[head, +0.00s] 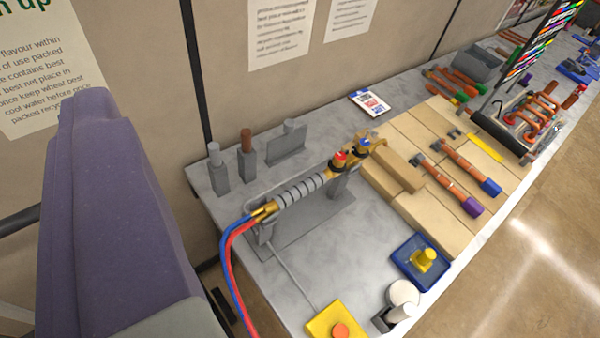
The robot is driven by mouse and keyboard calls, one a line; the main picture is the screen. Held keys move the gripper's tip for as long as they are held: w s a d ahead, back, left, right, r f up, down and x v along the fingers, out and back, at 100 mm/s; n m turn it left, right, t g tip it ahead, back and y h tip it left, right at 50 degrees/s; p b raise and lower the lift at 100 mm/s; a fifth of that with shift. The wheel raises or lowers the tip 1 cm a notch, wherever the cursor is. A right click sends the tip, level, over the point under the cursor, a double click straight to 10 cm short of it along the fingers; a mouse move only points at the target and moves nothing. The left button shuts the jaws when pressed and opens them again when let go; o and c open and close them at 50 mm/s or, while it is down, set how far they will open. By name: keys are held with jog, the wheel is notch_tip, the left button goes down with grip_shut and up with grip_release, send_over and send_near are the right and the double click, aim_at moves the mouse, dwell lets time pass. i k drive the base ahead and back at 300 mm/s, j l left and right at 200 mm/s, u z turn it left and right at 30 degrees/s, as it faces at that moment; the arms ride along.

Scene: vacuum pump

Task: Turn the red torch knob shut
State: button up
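The red torch knob (340,156) sits on top of the brass part of a torch (300,187), near the middle of the head view. The torch lies on a grey stand (325,218) on the grey marbled bench (350,265). A blue knob (364,143) sits just beyond the red one. A blue hose and a red hose (231,275) run from the torch's near end down over the bench edge. I cannot tell how far the red knob is turned. My gripper's fingers do not show; nothing touches the knob.
A large purple part, apparently mine, fills the left side. Grey holders (247,157) stand behind the torch. Wooden boards (455,165) with copper pipes lie to the right. A yellow block with an orange button (337,322) and a blue tray (422,261) are in front.

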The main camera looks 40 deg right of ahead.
aim_at(339, 159)
jog(key=z, duration=1.05)
